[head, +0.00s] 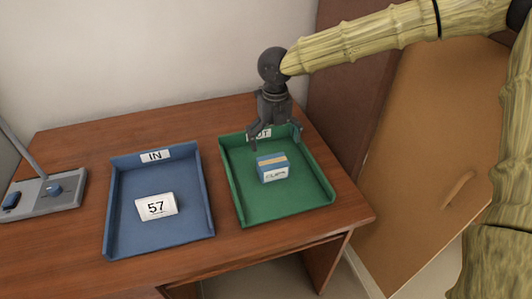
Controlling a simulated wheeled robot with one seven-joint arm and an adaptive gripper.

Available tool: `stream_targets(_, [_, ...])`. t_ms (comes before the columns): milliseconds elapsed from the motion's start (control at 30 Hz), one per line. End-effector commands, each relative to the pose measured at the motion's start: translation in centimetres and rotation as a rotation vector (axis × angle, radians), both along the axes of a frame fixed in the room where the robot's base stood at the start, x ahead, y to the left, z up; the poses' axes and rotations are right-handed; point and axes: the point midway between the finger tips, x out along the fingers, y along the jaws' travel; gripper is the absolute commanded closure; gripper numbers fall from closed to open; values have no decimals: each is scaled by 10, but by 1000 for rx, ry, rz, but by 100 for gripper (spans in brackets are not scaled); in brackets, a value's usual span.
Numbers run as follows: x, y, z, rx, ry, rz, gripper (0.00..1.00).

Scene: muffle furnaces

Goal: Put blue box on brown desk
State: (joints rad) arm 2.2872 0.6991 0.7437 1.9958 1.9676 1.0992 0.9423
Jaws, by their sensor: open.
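The small blue box (273,173), with a tan band on top and a white "CLIPS" label, sits in the green tray (321,196) on the brown desk (75,146). My gripper (274,147) points down above the back part of the green tray, near the back of the blue box. Its fingers are spread and hold nothing. It covers part of the tray's "OUT" label. I cannot tell how high the fingertips are above the box.
A blue "IN" tray (118,212) left of the green tray holds a white "57" block (156,206). A grey device (45,194) with blue parts stands at the desk's left. Bare desk shows around both trays. An orange-brown panel with a handle (459,188) is at the right.

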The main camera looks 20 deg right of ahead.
Motion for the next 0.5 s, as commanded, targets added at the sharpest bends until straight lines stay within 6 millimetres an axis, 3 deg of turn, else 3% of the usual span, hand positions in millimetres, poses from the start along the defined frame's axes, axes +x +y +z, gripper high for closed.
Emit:
stream_targets(167, [-4, 3, -5, -1, -4, 5, 0])
stream_targets(500, [3, 4, -54, -1, 5, 7, 0])
